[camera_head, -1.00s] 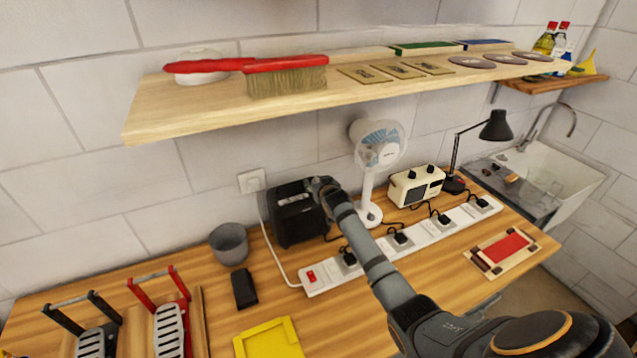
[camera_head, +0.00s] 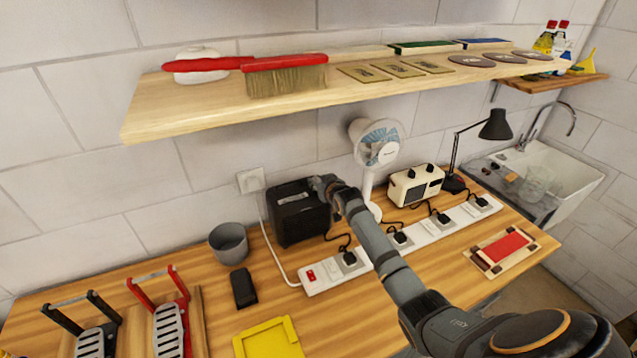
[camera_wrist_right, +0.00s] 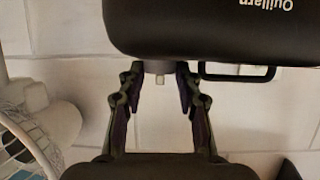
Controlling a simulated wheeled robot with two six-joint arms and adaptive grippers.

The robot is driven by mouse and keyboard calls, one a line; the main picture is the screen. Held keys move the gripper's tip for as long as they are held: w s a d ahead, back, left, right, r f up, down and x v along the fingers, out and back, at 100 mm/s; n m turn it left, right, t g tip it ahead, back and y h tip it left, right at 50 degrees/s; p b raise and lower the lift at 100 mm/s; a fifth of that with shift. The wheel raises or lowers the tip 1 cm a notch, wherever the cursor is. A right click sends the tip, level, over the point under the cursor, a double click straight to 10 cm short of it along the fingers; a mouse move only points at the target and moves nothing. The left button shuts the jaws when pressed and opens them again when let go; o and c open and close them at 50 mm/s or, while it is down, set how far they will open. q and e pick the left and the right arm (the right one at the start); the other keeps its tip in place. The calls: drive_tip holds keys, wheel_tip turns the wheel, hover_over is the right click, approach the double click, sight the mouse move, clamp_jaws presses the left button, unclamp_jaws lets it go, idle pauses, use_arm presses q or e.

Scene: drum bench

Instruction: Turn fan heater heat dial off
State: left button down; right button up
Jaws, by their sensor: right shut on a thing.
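The fan heater (camera_head: 293,222) is a black box standing on the wooden bench against the wall, left of the white fan. My right gripper (camera_head: 322,184) is at the heater's upper right corner, and the arm hides part of that side. In the right wrist view the heater's dark body (camera_wrist_right: 205,28) fills the top. The small grey heat dial (camera_wrist_right: 158,68) sits between the two fingers of my right gripper (camera_wrist_right: 158,90), which is shut on it. The dial's markings cannot be read. My left gripper is out of view.
A white power strip (camera_head: 325,285) with several plugs runs in front of the heater. A white desk fan (camera_head: 378,150) and a cream appliance (camera_head: 416,186) stand to the right, a grey cup (camera_head: 229,246) to the left. A wooden shelf (camera_head: 190,112) hangs above.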

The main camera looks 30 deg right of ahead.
drive_tip(key=o, duration=1.2)
drive_tip(key=shift+c, duration=0.2)
drive_tip(key=v, duration=1.2)
